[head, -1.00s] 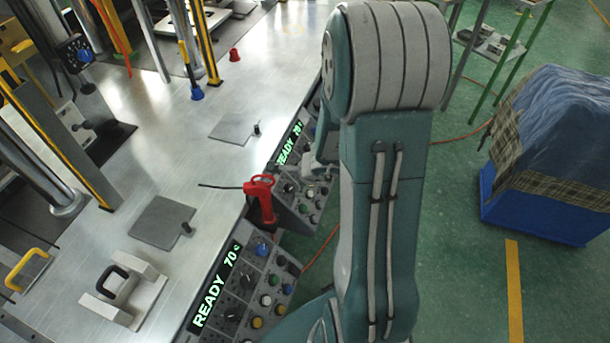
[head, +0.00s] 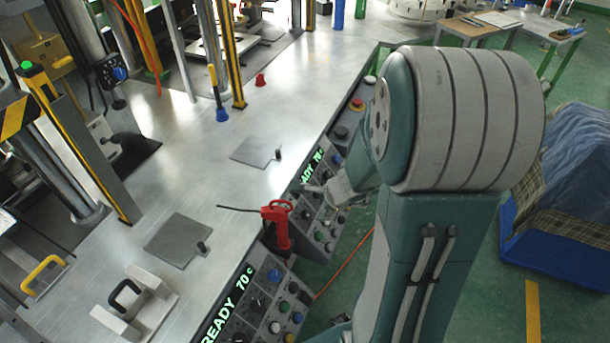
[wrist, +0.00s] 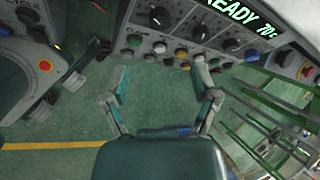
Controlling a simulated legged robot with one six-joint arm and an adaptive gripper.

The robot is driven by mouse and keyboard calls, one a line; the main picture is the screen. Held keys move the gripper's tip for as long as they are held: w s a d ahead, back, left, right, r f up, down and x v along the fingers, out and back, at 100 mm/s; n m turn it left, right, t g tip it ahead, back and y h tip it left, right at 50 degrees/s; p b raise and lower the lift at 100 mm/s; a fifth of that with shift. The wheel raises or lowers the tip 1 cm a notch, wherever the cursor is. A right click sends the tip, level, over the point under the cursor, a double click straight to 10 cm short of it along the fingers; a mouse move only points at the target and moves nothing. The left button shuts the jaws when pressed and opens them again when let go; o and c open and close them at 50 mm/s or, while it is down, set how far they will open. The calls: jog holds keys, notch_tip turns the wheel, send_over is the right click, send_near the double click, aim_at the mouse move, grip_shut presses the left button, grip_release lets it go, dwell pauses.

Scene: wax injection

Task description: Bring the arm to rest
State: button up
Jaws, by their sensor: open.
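My gripper (wrist: 162,84) is open and empty in the wrist view, its two fingers spread apart. Beyond the fingers are the green floor and a control panel (wrist: 165,28) with several knobs and buttons. In the head view my teal and grey arm stands folded at the right of the bench. Part of my wrist end shows behind it near the panels, and the fingertips cannot be made out clearly there.
A blue covered crate (head: 550,245) stands on the floor at the right.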

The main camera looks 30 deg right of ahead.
jog(key=s+a+r+n+y, duration=0.2)
jog(key=a+r+n, duration=0.9)
jog(key=r+n, duration=0.15)
jog(key=s+a+r+n+h, duration=0.2)
jog(key=s+r+n+h, duration=0.1)
jog(key=s+r+n, duration=0.5)
jog(key=s+n, duration=0.3)
jog(key=shift+s+a+r, duration=0.15)
jog(key=shift+a+r, duration=0.05)
jog(key=shift+a, duration=0.05)
